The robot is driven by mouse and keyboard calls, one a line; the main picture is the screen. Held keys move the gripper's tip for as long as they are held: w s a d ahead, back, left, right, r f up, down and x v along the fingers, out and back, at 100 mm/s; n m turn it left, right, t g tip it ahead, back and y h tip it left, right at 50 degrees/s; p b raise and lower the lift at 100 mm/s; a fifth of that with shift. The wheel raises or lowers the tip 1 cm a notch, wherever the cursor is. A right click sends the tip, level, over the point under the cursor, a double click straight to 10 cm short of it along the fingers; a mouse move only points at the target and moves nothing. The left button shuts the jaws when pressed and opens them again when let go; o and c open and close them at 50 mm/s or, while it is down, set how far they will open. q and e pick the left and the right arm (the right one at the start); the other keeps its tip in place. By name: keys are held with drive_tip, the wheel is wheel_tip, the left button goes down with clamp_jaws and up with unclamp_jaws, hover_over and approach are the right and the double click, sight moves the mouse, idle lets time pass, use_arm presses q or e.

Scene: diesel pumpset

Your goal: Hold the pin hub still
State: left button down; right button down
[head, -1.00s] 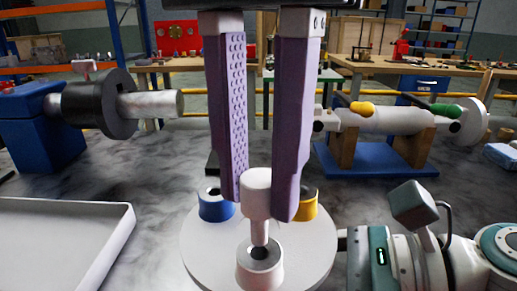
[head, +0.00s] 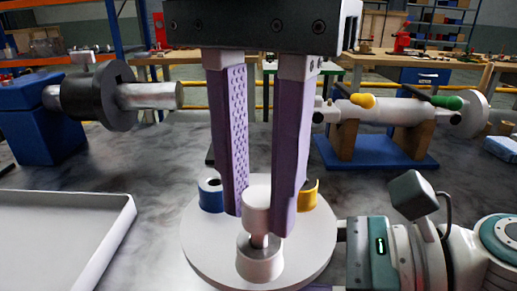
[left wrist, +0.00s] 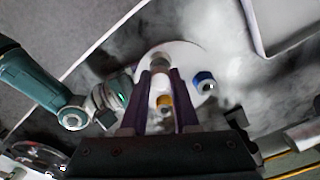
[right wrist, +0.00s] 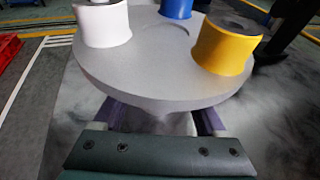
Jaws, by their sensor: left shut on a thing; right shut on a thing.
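The pin hub is a pale round disc (head: 205,250) with a blue socket (head: 211,195), a yellow socket (head: 309,195) and a white socket (head: 260,264) on it. My left gripper (head: 259,218) points down and is shut on a white pin (head: 257,208), upright above the white socket. The pin's thin lower end goes down to the socket's mouth; how deep it sits is hidden. In the right wrist view my right gripper (right wrist: 165,120) is beneath the disc, shut on the hub's lower part, which is mostly hidden. The disc looks level.
A white tray (head: 125,222) lies at the left on the grey table. A blue stand with a dark collar and metal bar (head: 150,95) is behind it. A white cylinder (head: 385,116) on a blue base stands at the back right.

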sight(258, 196)
use_arm(q)
drive_tip(key=shift+f, duration=0.35)
drive_tip(key=c, duration=0.6)
unclamp_jaws()
wheel_tip(258, 196, up, 8)
drive_tip(key=shift+f, duration=0.2)
